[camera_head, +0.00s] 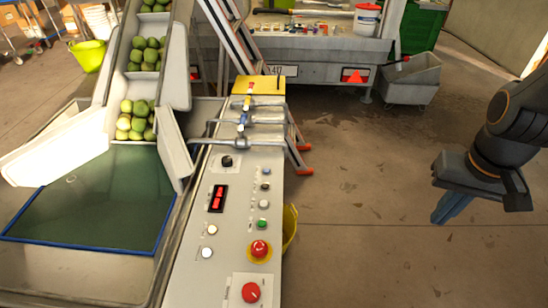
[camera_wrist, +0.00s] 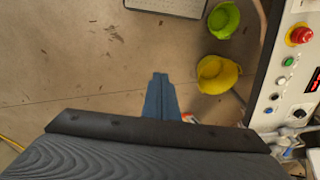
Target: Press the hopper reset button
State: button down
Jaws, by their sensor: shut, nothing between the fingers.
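The control panel (camera_head: 235,215) is a long light-grey strip in the head view. It carries a black knob (camera_head: 227,161), a red digit display (camera_head: 217,198), two white buttons (camera_head: 212,229) on the left, a column of small buttons with a green one (camera_head: 261,224), a red mushroom button on yellow (camera_head: 260,249) and a red button (camera_head: 250,292) at the near end. The labels are too small to read, so I cannot tell which is the hopper reset. My gripper (camera_head: 440,216) is shut and empty, well right of the panel over the floor. Its blue fingers also show in the wrist view (camera_wrist: 160,80).
A conveyor with green apples (camera_head: 137,118) and a green-bottomed tray (camera_head: 95,205) lie left of the panel. Metal pipes (camera_head: 250,122) cross its far end. A yellow bucket (camera_wrist: 215,75) stands beside the panel. A grey cart (camera_head: 412,78) stands behind.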

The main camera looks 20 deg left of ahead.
jog(key=shift+w, duration=0.15)
jog(key=w+a+f+n+t+y+p, duration=0.1)
jog(key=w+a+f+t+y+p, duration=0.2)
jog(key=w+a, duration=1.4)
jog(key=s+a+f+y, duration=0.1)
jog(key=a+y, duration=0.1)
jog(key=a, duration=1.1)
jog(key=s+a+t+y+p, duration=0.1)
jog(key=s+a+y, duration=0.1)
jog(key=a, duration=1.1)
jog(key=shift+f+n, duration=0.3)
jog(key=shift+f, duration=0.05)
jog(key=shift+w+f, duration=0.1)
jog(key=shift+f, duration=0.05)
